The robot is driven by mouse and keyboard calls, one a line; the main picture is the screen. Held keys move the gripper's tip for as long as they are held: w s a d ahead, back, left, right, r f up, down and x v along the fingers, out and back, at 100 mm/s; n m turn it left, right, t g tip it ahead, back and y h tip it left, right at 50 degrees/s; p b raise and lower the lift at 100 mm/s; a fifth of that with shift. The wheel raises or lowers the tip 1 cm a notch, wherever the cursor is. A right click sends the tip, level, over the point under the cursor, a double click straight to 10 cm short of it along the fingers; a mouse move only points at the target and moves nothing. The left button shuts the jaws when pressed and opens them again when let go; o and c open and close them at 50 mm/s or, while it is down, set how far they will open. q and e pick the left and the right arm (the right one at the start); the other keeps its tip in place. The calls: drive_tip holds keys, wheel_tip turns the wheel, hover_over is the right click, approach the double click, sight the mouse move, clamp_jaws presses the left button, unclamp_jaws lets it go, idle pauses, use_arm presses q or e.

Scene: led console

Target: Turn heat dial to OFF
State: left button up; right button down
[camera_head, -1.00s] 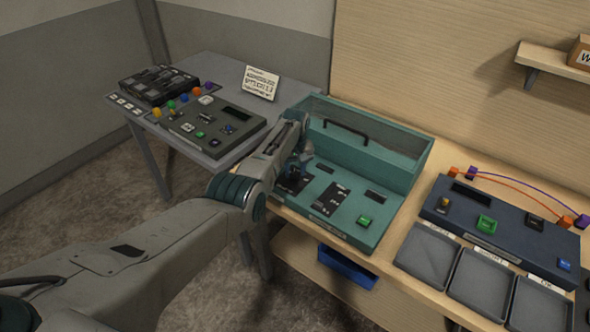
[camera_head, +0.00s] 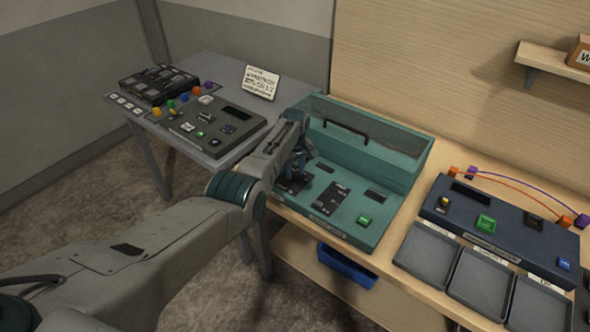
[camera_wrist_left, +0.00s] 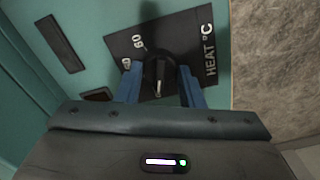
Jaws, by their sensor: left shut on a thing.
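The heat dial (camera_wrist_left: 158,78) is a black knob with a light pointer line, on a black plate marked "HEAT °C" with numbers, in the left wrist view. The plate is part of the teal console (camera_head: 345,214) in the head view. My left gripper (camera_wrist_left: 160,82) is shut on the dial, one blue finger on each side of it. In the head view the left gripper (camera_head: 295,170) reaches down at the console's left end and largely hides the dial. The OFF mark cannot be made out. My right gripper is not in view.
The teal console has a raised clear lid with a dark handle (camera_head: 346,131) behind the panel, and a green button (camera_head: 365,219). A dark blue console (camera_head: 500,230) and grey trays (camera_head: 428,255) stand to the right. A grey console (camera_head: 205,130) is on the left table.

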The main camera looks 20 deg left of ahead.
sight(295, 172)
use_arm(q)
drive_tip(key=shift+w+r, duration=0.1)
drive_tip(key=o, duration=1)
drive_tip(key=shift+r, duration=0.55)
drive_tip(key=shift+r+b, duration=1.35)
drive_tip(key=shift+r, duration=3.5)
